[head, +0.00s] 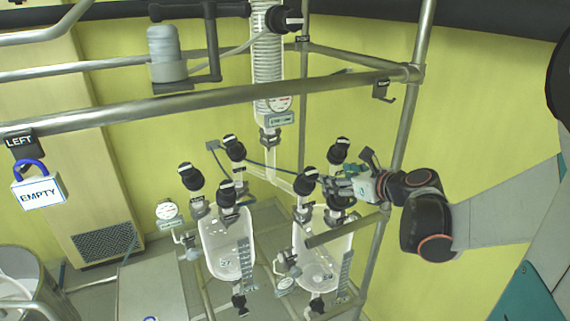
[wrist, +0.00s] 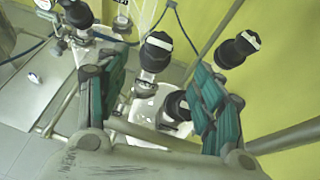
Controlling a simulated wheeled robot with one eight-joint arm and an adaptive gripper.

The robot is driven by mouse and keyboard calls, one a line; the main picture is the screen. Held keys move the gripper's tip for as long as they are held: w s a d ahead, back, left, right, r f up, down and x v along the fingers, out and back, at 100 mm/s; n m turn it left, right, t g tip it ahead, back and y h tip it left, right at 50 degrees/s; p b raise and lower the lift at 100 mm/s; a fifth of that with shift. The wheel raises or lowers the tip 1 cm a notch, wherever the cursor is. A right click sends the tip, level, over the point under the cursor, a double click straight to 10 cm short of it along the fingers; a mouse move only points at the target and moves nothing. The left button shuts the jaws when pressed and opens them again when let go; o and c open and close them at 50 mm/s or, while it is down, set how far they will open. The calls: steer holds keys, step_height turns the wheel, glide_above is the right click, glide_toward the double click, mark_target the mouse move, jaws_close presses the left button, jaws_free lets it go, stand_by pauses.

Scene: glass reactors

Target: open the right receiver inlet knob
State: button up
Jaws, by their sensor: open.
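The right receiver (head: 322,262) is a clear glass vessel, with several black-capped knobs above it. One knob (head: 306,180) stands at its upper left, another (head: 339,150) at its upper right. A third (head: 343,199) is partly hidden by my gripper (head: 335,186). I cannot read which is the inlet knob. In the wrist view, one black knob (wrist: 158,50) stands beyond the fingertips, and a lower one (wrist: 177,106) shows between the fingers. Another (wrist: 237,50) is beyond the right finger. My gripper (wrist: 155,85) is open and empty, with green-padded fingers spread apart.
The left receiver (head: 226,248) stands beside the right one with its own black knobs. Metal frame bars (head: 215,101) cross above, and an upright post (head: 403,145) stands close to my arm.

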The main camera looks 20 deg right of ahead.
mark_target(313, 173)
steer(key=b+x, duration=0.3)
steer(key=x, duration=1)
steer(key=shift+w+a+b, duration=0.1)
steer(key=shift+b, duration=0.2)
steer(key=c, duration=1.1)
